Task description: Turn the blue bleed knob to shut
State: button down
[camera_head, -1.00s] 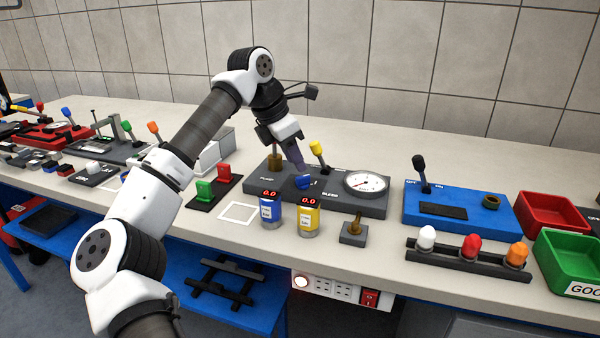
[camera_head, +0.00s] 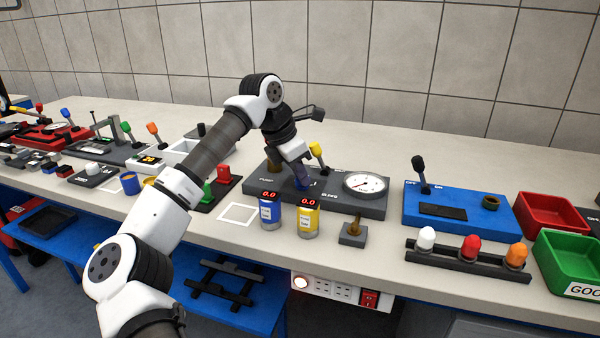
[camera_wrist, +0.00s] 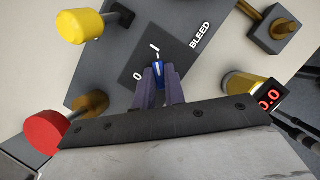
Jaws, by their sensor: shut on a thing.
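The blue bleed knob (camera_wrist: 158,73) is between the fingers of my gripper (camera_wrist: 160,84) in the wrist view, and the fingers are shut on it. The knob sits on a dark square marked 0, I and BLEED; its visible end points toward the I mark. In the head view my gripper (camera_head: 303,184) reaches down onto the grey panel (camera_head: 350,206) and largely hides the knob. A yellow-tipped lever (camera_head: 317,152) and a white dial gauge (camera_head: 365,185) are on the same panel.
Blue (camera_head: 270,210) and yellow (camera_head: 308,219) cans with red displays stand in front of the panel. A brass post on a grey block (camera_head: 353,232) stands to their right. A blue panel (camera_head: 460,208) with a black lever lies further right.

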dwell(0.3)
jog(key=n+t+y+b, duration=0.1)
jog(key=n+b, duration=0.1)
jog(key=n, duration=0.2)
jog(key=shift+s+f, duration=0.1)
jog(key=n, duration=0.1)
jog(key=n+t+y+b, duration=0.1)
jog(key=n, duration=0.1)
jog(key=n+b, duration=0.1)
jog(key=n, duration=0.1)
jog(key=shift+d+y, duration=0.25)
jog(key=shift+y, duration=0.15)
jog(key=n+y+b, duration=0.1)
jog(key=n, duration=0.1)
jog(key=n+b, duration=0.1)
jog(key=n, duration=0.1)
jog(key=shift+d+n+t+y, duration=0.1)
jog(key=shift+n+t+y, duration=0.2)
jog(key=shift+n+y, duration=0.1)
jog(key=shift+d+n+y+b, duration=0.1)
jog(key=shift+n+y+b, duration=0.6)
jog(key=shift+n, duration=1.3)
jog(key=shift+r, duration=0.2)
jog(key=c, duration=1.5)
grip_release()
jog(key=shift+o, duration=0.2)
